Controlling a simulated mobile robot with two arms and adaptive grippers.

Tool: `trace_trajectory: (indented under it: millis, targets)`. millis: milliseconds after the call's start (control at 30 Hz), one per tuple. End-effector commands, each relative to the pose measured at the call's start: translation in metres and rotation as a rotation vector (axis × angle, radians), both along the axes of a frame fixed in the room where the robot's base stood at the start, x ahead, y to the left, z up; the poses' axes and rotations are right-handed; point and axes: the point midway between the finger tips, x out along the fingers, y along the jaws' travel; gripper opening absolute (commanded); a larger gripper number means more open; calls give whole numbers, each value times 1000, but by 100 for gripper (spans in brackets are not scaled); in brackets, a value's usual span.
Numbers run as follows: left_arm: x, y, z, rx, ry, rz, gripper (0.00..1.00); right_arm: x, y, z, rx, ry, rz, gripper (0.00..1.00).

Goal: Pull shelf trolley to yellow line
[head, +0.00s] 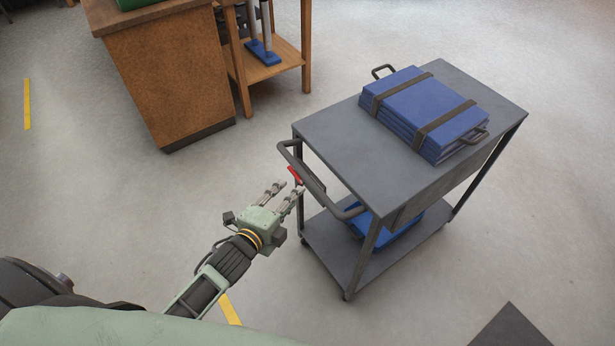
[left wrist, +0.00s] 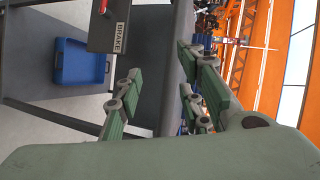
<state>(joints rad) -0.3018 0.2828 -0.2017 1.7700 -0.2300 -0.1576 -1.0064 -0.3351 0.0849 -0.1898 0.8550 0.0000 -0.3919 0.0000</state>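The grey shelf trolley (head: 335,128) stands on the floor right of centre, with a top and a lower shelf. Its dark handle (head: 318,187) sticks out on the left side, with a red lever near it. In the left wrist view a BRAKE plate (left wrist: 118,32) and the dark handle bar (left wrist: 176,65) show close up. My left gripper (head: 289,187) is open right at the handle; I cannot tell whether it touches. Pieces of yellow line show on the floor at far left (head: 27,104) and beside my left arm (head: 230,309). My right gripper is out of view.
Blue strapped pads (head: 413,100) lie on the trolley top, and a blue bin (left wrist: 80,62) sits on its lower shelf. A wooden cabinet (head: 165,75) and a wooden stand (head: 280,70) are at upper left. A dark floor patch (head: 510,328) lies lower right. Floor left of the trolley is clear.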

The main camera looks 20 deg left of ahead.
Motion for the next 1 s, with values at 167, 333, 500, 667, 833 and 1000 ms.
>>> trace_trajectory:
  millis: [167, 333, 500, 667, 833, 1000]
  targets:
    - [9, -6, 4, 122, -120, -101, 35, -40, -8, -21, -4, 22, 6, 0]
    - [15, -9, 6, 155, -158, -128, 35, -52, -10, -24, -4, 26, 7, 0]
    - [37, -15, 4, 156, -159, -128, 35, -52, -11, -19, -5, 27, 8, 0]
    - [62, -22, -1, 154, -158, -128, 35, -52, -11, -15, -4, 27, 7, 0]
    - [79, -27, -6, 154, -157, -128, 35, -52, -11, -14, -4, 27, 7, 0]
    - [85, -28, -7, 154, -156, -128, 35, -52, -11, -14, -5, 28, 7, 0]
